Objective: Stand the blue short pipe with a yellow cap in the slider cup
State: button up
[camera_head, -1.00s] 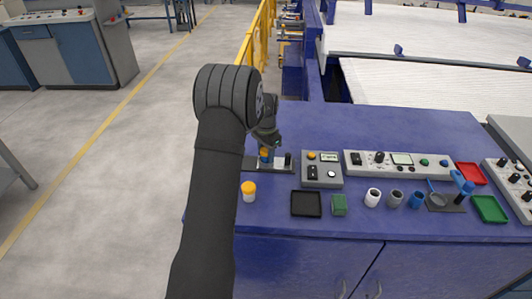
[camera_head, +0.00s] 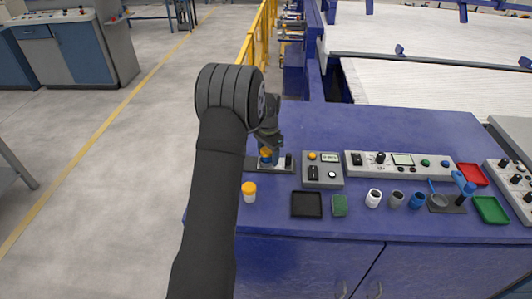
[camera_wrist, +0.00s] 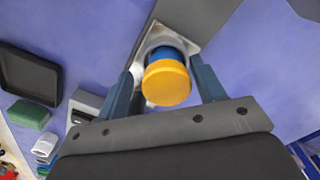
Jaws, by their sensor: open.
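The blue short pipe with a yellow cap (camera_wrist: 166,80) stands upright in the slider cup (camera_wrist: 190,44), cap towards the camera in the wrist view. In the head view the capped pipe (camera_head: 266,155) is partly covered by my gripper (camera_head: 268,143). In the wrist view my gripper's fingers (camera_wrist: 164,92) are open on either side of the pipe, with gaps visible beside the cap. The pipe's lower end is hidden inside the cup. The slider base (camera_head: 283,170) is a dark rail with a pale plate on the table.
A white pipe with a yellow cap (camera_head: 249,191) stands in front of the slider. A black tray (camera_head: 307,204), a green block (camera_head: 340,205) and a control box (camera_head: 322,172) are to the right. Several uncapped pipes stand further right, including a white one (camera_head: 374,198).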

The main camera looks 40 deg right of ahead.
notch_tip(320, 180, up, 12)
jog(key=shift+w, duration=0.3)
notch_tip(320, 180, down, 13)
jog(key=shift+a+f, duration=0.1)
jog(key=shift+f, duration=0.05)
jog(key=shift+r, duration=0.5)
dwell(0.4)
